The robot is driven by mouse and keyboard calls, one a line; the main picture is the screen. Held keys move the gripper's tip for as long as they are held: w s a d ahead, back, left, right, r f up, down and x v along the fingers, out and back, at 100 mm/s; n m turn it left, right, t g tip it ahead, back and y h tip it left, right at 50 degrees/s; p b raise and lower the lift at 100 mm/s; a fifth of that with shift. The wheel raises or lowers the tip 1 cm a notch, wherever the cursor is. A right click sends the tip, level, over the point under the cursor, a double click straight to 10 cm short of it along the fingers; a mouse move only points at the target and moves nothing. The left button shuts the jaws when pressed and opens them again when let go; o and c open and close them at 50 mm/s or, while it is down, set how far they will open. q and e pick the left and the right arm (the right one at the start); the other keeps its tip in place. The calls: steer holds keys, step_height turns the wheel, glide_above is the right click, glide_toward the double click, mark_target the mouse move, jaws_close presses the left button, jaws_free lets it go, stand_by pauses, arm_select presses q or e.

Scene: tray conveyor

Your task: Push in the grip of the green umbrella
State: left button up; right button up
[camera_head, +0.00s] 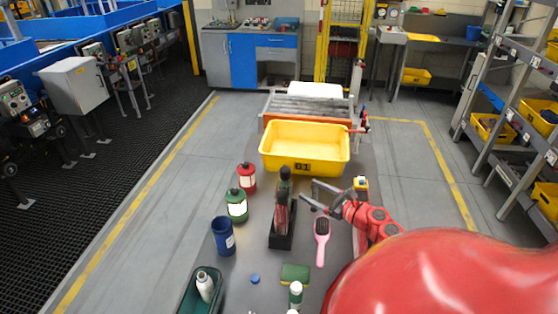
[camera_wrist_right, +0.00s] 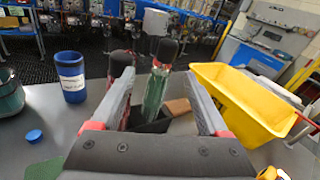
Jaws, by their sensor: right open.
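The green umbrella (camera_wrist_right: 155,92) stands upright in a black holder (camera_wrist_right: 148,126), its dark grip (camera_wrist_right: 165,50) on top, in the right wrist view. A second umbrella's dark grip (camera_wrist_right: 119,62) rises left of it, partly hidden by a finger. In the head view the black holder (camera_head: 281,240) stands mid-table, with a dark grip (camera_head: 285,173) uppermost and a reddish umbrella (camera_head: 281,215) in front. My right gripper (camera_head: 309,191) is open and empty, just right of the umbrellas; in the right wrist view its fingers (camera_wrist_right: 160,76) frame the green umbrella, with no contact visible. My left gripper is not in view.
A yellow bin (camera_head: 305,163) stands behind the holder. Red (camera_head: 247,177) and green (camera_head: 237,206) bottles and a blue cup (camera_head: 223,236) stand to the left. A pink brush (camera_head: 321,240) lies to the right, a sponge (camera_head: 295,273) in front.

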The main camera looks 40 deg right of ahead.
steer(key=m+t+h, duration=0.1)
steer(key=m, duration=0.1)
steer(key=b, duration=0.4)
glide_toward(281, 168)
steer(key=w, duration=0.1)
steer(key=w+f, duration=0.1)
steer(key=w, duration=0.1)
steer(key=shift+w+d+f, duration=0.2)
steer(key=shift+w, duration=0.1)
steer(key=w+b, duration=0.4)
steer(key=w, duration=0.2)
steer(key=shift+w+b, duration=0.3)
steer(key=shift+b, duration=0.1)
steer(key=shift+w+a+r+b, duration=0.1)
steer(key=shift+w+r+b, duration=0.15)
steer(key=shift+w+b, duration=0.5)
steer(key=shift+w, duration=0.1)
jaws_close()
